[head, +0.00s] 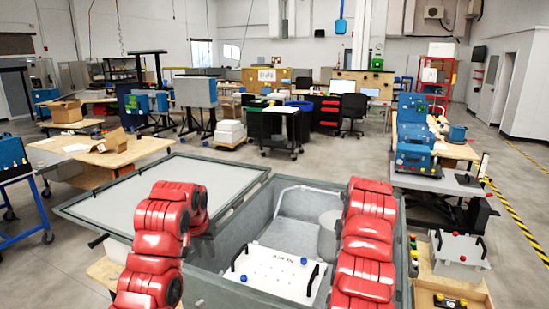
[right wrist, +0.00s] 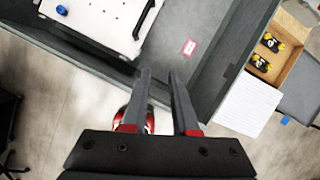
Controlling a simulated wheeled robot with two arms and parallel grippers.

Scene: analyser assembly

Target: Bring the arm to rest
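My left arm rises on the left of the head view and folds over near the open lid. Its dark gripper (head: 204,226) hangs partly behind the red links, so its fingers cannot be made out. My right arm rises on the right over the grey housing (head: 236,222); its gripper is hidden there. In the right wrist view my right gripper (right wrist: 159,76) has its two fingers apart with nothing between them. Its fingertips overlap the housing's edge in that view. A white plate (head: 274,272) with black handles and blue knobs lies inside the housing.
The housing's flat lid (head: 125,199) extends to the left. A bench with a blue machine (head: 414,140) stands behind. Open floor lies farther back.

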